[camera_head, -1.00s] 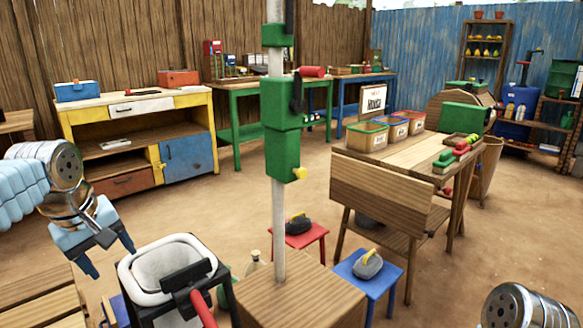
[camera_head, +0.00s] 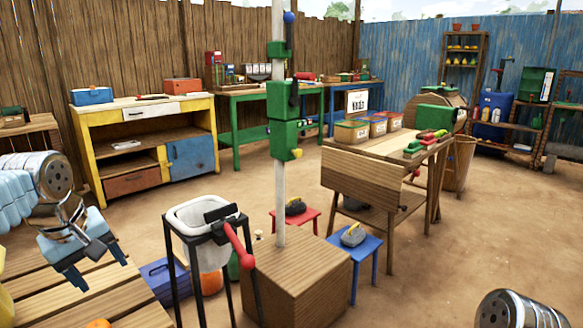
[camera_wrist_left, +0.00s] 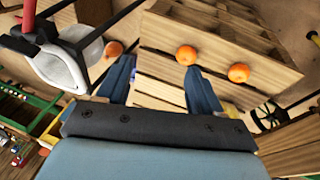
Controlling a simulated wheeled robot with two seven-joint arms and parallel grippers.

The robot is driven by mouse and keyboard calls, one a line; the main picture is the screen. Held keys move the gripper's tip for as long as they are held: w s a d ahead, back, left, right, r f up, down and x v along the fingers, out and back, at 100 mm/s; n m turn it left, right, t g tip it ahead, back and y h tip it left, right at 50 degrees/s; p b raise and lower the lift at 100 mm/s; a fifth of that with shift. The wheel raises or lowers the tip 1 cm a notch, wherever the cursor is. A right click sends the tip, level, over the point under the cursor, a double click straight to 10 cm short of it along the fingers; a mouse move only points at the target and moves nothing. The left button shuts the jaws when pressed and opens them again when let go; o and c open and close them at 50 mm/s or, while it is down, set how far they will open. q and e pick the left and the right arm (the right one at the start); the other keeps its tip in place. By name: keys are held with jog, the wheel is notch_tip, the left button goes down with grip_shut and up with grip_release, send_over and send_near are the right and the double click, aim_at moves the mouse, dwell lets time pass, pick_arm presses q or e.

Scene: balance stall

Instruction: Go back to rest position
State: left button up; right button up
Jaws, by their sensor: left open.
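My left gripper (camera_head: 98,270) is open and empty at the lower left of the head view. It hangs in the air above a slatted wooden table (camera_head: 128,298). In the left wrist view its two fingers (camera_wrist_left: 160,84) stand apart with nothing between them. Beyond them are pale wooden boards (camera_wrist_left: 222,50) with orange fruits (camera_wrist_left: 186,55). Only part of my right arm shows at the lower right of the head view. My right gripper is out of the picture.
A white basin (camera_head: 194,217) on a black stand with a red handle (camera_head: 237,243) stands right of my left gripper. A green-fitted post (camera_head: 279,190) rises from a wooden block (camera_head: 298,282).

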pick_arm(q)
jog(key=w+d+f+m+h, duration=0.15)
jog(key=d+f, duration=0.25)
jog(key=f, duration=0.6)
jog(key=w+d+f+m+g+h, duration=0.1)
jog(key=w+d+f+m, duration=0.15)
jog(key=d+f, duration=0.45)
jog(key=w+d+f+m+h, duration=0.1)
jog(key=w+d+f, duration=0.15)
jog(key=f, duration=0.95)
jog(key=s+d+f+m, duration=0.1)
jog(key=s+d+f, duration=0.3)
jog(key=s+f, duration=0.2)
jog(key=s+d+f+m+g, duration=0.1)
jog(key=s+d+f, duration=0.3)
jog(key=f, duration=0.5)
jog(key=s+d+f+m+g, duration=0.1)
jog(key=s+d+f, duration=0.3)
jog(key=s+f, duration=0.3)
jog(key=shift+s+d+f+m+h, duration=0.15)
jog(key=shift+s+d+m+h, duration=0.3)
jog(key=shift+s, duration=0.3)
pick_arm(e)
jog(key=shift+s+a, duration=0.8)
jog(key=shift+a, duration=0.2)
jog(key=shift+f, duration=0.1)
